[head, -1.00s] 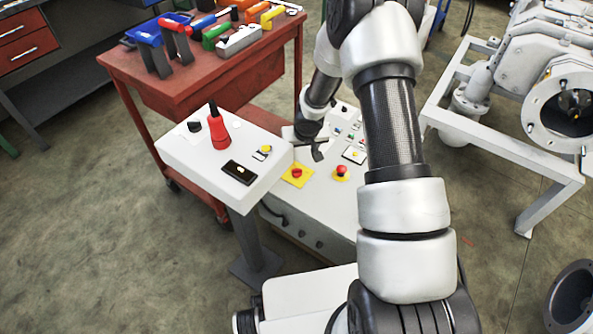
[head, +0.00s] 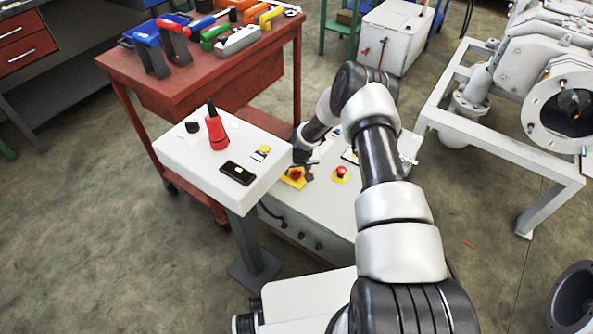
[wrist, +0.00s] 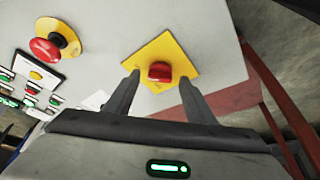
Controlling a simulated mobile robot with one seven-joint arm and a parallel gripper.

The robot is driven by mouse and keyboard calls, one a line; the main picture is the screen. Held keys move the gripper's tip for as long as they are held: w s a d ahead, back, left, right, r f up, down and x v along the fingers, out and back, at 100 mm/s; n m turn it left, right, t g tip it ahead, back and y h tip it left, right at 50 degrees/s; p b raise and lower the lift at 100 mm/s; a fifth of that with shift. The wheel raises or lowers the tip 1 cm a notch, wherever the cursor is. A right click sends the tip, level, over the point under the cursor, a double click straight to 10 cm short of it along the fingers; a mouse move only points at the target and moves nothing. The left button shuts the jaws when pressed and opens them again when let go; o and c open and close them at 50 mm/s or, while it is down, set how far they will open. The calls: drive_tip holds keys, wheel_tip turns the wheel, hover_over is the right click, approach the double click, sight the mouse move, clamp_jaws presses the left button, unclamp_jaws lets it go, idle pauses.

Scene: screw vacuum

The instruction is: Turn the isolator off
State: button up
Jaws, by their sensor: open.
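The isolator is a red rotary knob (wrist: 160,72) on a yellow square plate (wrist: 183,62) on the light-grey control cabinet. In the wrist view my gripper (wrist: 158,82) is open, with one finger on each side of the knob; I cannot tell whether either finger touches it. In the head view the isolator (head: 295,174) shows at the cabinet's left end, partly hidden by my gripper (head: 301,170) just above it.
A red mushroom button on a yellow ring (wrist: 45,48) sits beside the isolator, with several small lit buttons (wrist: 35,80) near it. A red tool cart (head: 210,75) is behind.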

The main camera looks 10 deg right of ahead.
drive_tip(key=shift+w+f, duration=0.2)
drive_tip(key=shift+f, duration=0.25)
drive_tip(key=shift+c, duration=0.3)
drive_tip(key=c, duration=1)
